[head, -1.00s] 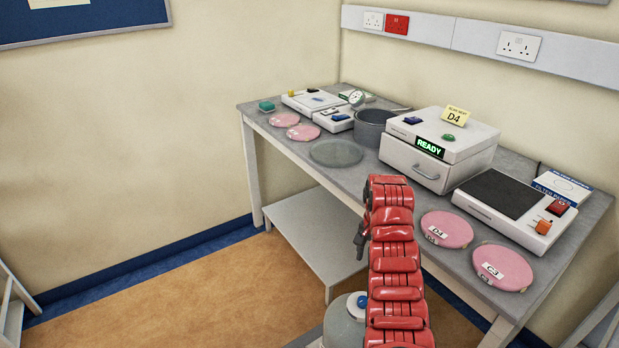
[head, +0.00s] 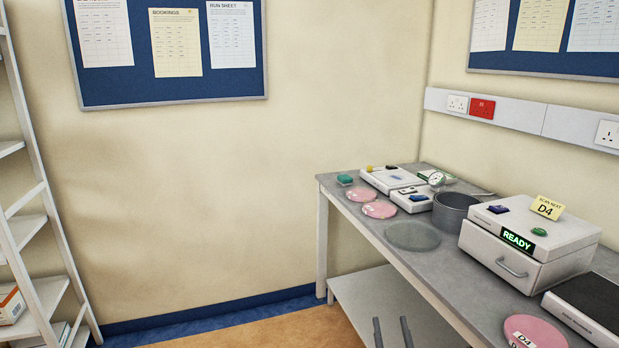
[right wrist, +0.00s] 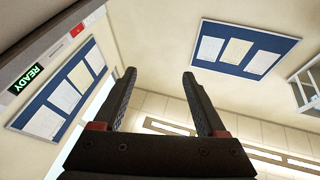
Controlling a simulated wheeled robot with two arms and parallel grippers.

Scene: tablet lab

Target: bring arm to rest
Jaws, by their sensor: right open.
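My right gripper (head: 392,330) shows only as two dark fingers at the bottom edge of the head view, in front of the lower shelf. In the right wrist view the same gripper (right wrist: 159,76) points up at the walls, its two fingers wide apart with nothing between them. The rest of my right arm is out of the head view. My left gripper is in neither view.
The grey bench (head: 343,192) runs along the right with a white box reading READY (head: 530,242), a grey pot (head: 452,212) and pink discs (head: 380,209). A shelf rack (head: 45,240) stands left. Floor between (head: 280,335) looks clear.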

